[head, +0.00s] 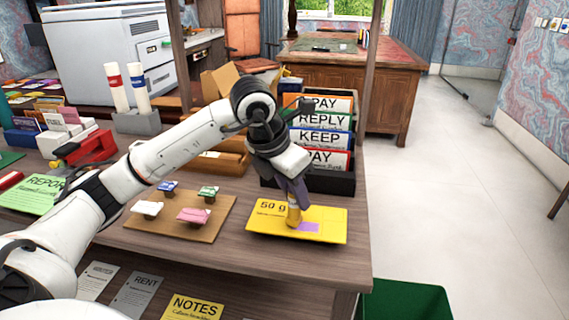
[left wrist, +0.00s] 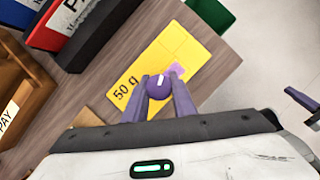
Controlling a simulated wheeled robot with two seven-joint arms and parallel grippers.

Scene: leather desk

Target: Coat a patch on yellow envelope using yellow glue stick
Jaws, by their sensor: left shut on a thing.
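The yellow envelope (head: 268,222), marked "50 g", lies flat on the desk near its right front edge. A purple patch (head: 309,228) shows on its right part, and the envelope also shows in the left wrist view (left wrist: 195,55). My left gripper (head: 294,200) is shut on the yellow glue stick (head: 294,216), held roughly upright over the envelope beside the purple patch. In the left wrist view a round purple end of the stick (left wrist: 158,86) sits between the fingers. Whether the stick's lower end touches the envelope I cannot tell.
A wooden board (head: 165,222) with several stamps stands left of the envelope. A black file rack (head: 345,183) with labelled folders is behind it. The desk edge is close on the right, with a green bin (head: 405,300) below.

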